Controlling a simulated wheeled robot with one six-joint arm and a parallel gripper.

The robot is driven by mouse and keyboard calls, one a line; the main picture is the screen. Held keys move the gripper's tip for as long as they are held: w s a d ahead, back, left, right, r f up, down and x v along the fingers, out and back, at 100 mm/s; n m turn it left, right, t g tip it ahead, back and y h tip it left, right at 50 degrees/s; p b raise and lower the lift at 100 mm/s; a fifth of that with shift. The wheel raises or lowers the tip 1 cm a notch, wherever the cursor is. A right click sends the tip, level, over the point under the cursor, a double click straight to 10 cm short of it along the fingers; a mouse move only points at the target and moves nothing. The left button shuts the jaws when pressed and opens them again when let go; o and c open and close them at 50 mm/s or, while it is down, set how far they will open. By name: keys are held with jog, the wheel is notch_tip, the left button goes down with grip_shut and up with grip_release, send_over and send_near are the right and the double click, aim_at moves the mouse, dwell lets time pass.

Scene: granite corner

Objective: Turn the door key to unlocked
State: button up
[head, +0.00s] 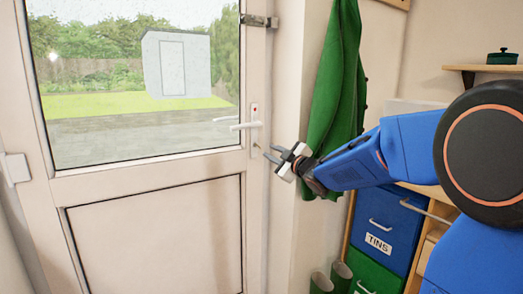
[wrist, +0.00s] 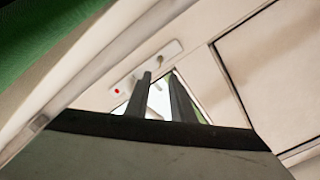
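The white door (head: 150,245) has a long lock plate (head: 254,128) with a white lever handle (head: 243,126) and a small red mark near its top. In the wrist view the lock plate (wrist: 137,76) runs tilted, with the red mark (wrist: 117,91) at one end. A small brass-coloured key (wrist: 161,59) shows near the other end; its exact turn is too small to tell. My gripper (head: 271,152) is to the right of the plate, apart from it. Its two fingers (wrist: 161,76) are open and empty, pointing toward the plate and key.
A green cloth (head: 337,85) hangs on the wall just right of my gripper. Blue and green drawers (head: 388,228), one labelled TINS, stand below my arm. A shelf with a green pot (head: 502,57) is at far right. The floor area before the door's lower panel looks clear.

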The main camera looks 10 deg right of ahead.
jog(key=v, duration=0.9)
jog(key=shift+a+r, duration=0.1)
